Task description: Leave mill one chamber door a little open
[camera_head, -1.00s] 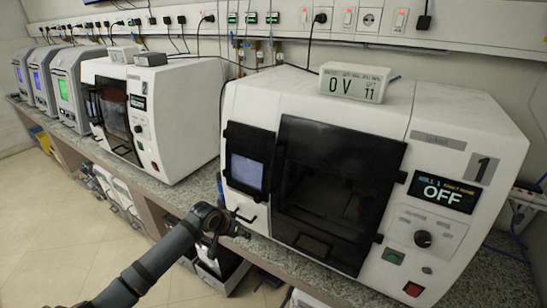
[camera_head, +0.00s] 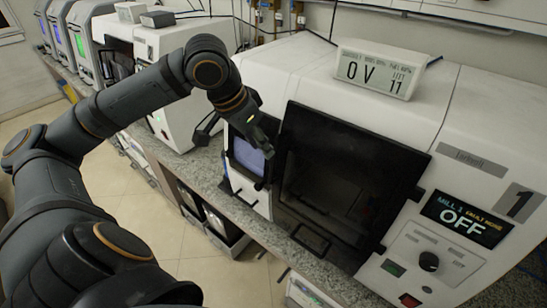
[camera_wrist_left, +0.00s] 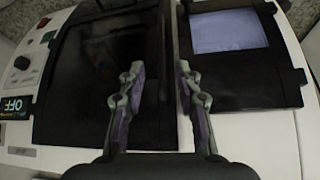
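Mill one (camera_head: 470,120) is the white machine marked 1, with a display reading OFF. Its dark glazed chamber door (camera_head: 345,180) looks shut against the front, with a loop handle (camera_head: 312,238) near its lower left. The door also shows on the left in the left wrist view (camera_wrist_left: 95,70). My left gripper (camera_head: 264,136) is in front of the machine, by the door's upper left edge and the screen panel. In the left wrist view its two fingers (camera_wrist_left: 158,72) are apart, empty, over the strip between door and screen panel. My right gripper is out of view.
A small screen panel (camera_head: 246,154) is left of the door. Other machines (camera_head: 160,45) stand further left along the stone counter. Bins (camera_head: 215,222) stand below the counter, with tiled floor in front.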

